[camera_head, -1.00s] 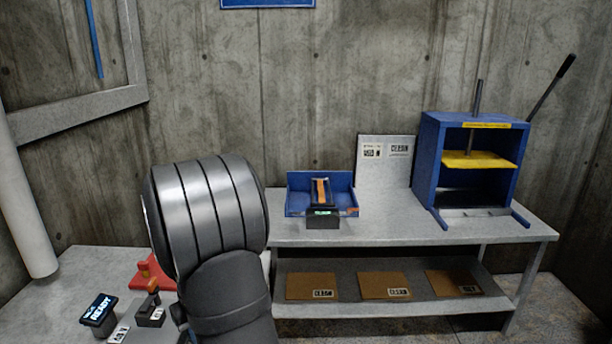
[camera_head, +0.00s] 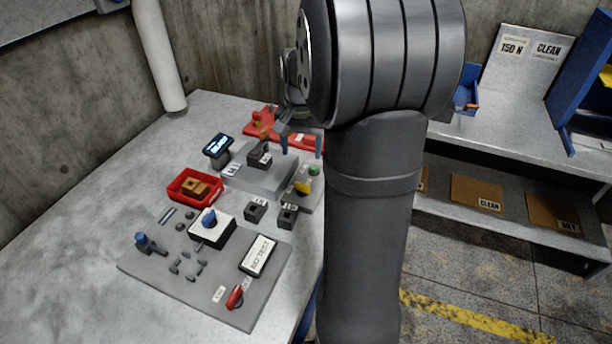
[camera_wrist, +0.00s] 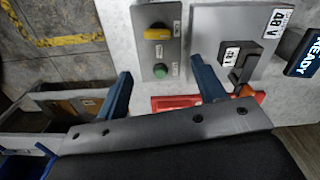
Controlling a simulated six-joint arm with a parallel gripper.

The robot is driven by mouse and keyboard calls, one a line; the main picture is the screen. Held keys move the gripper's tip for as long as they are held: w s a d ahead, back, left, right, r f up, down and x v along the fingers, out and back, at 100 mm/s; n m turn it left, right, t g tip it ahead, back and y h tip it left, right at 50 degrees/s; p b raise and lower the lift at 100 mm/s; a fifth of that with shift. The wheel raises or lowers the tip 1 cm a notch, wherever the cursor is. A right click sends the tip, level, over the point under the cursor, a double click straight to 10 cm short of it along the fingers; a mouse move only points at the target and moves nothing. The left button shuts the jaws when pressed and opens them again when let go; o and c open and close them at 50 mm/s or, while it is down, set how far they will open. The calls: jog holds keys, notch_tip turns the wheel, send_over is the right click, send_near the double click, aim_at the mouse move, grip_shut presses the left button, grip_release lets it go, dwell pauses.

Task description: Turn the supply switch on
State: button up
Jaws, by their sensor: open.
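A black lever switch (camera_head: 260,155) stands on a raised grey plate. In the wrist view the lever switch (camera_wrist: 243,66) is at the right, beside a label that seems to read "48 V". A grey control box with a yellow knob (camera_wrist: 158,34) and a green button (camera_wrist: 160,71) shows at its left; I cannot tell which control is the supply switch. In the head view the yellow knob (camera_head: 303,187) is right of the plate. My gripper (camera_head: 301,143) is open and empty, fingers pointing down. In the wrist view its blue fingers (camera_wrist: 161,68) are either side of the green button.
A lit display (camera_head: 217,146) stands left of the plate. A red fixture (camera_head: 262,122) lies behind. In front are a red tray (camera_head: 186,188), a blue knob (camera_head: 209,218), a red switch (camera_head: 235,297) and small black blocks. The table's left side is clear.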

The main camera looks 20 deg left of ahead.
aim_at(302, 184)
notch_tip(302, 184, up, 6)
jog(key=m, duration=0.3)
jog(key=f, duration=1.7)
jog(key=shift+s+d+f, duration=0.2)
jog(key=shift+s, duration=0.15)
